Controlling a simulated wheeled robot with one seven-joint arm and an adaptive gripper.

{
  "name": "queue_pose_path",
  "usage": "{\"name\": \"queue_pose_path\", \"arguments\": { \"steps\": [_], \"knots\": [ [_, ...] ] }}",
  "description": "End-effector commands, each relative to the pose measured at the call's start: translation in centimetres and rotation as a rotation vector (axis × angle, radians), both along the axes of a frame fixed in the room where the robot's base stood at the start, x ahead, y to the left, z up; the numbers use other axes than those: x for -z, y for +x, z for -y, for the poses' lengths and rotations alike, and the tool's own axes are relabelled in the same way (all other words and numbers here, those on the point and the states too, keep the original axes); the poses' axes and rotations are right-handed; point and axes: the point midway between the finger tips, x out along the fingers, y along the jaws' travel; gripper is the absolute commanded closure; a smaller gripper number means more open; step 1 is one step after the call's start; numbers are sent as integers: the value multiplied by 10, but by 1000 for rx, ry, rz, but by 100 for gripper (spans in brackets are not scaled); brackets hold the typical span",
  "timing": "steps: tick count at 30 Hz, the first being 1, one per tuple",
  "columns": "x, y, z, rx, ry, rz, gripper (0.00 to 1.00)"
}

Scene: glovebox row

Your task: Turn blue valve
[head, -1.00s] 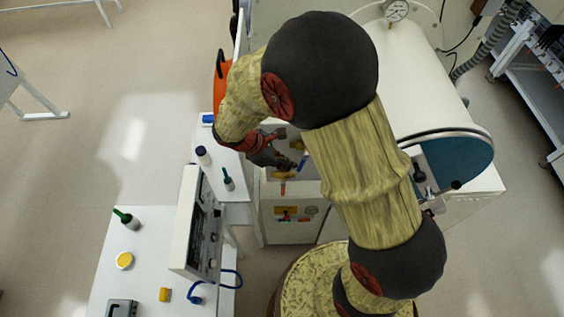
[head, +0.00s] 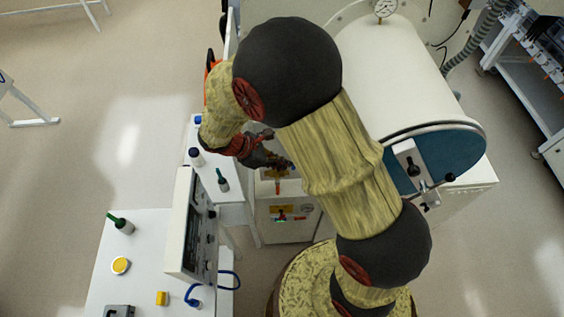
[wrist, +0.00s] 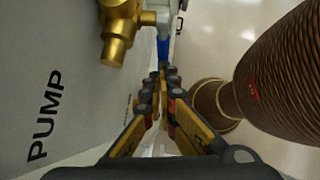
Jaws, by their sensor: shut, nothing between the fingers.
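The blue valve handle (wrist: 163,48) shows in the wrist view as a narrow blue bar beside a brass fitting (wrist: 120,32). My gripper (wrist: 162,72) is shut and empty, its fingertips just below the blue handle in that picture. Whether they touch it I cannot tell. In the head view my gripper (head: 286,163) is small and dark above the pump cabinet (head: 284,222), and my arm hides the blue handle there.
A grey panel marked PUMP (wrist: 50,100) lies along the left in the wrist view. A white bench (head: 130,270) with bottles and an instrument box (head: 190,225) stands at left. The large white chamber (head: 400,75) is at right.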

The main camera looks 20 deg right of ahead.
Motion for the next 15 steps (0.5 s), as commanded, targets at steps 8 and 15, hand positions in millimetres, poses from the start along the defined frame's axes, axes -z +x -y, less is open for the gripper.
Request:
{"name": "queue_pose_path", "arguments": {
  "steps": [8,15],
  "knots": [
    [6,-2,3,-2,-77,-28,100],
    [15,-4,12,-2,-235,-80,100]
  ]
}}
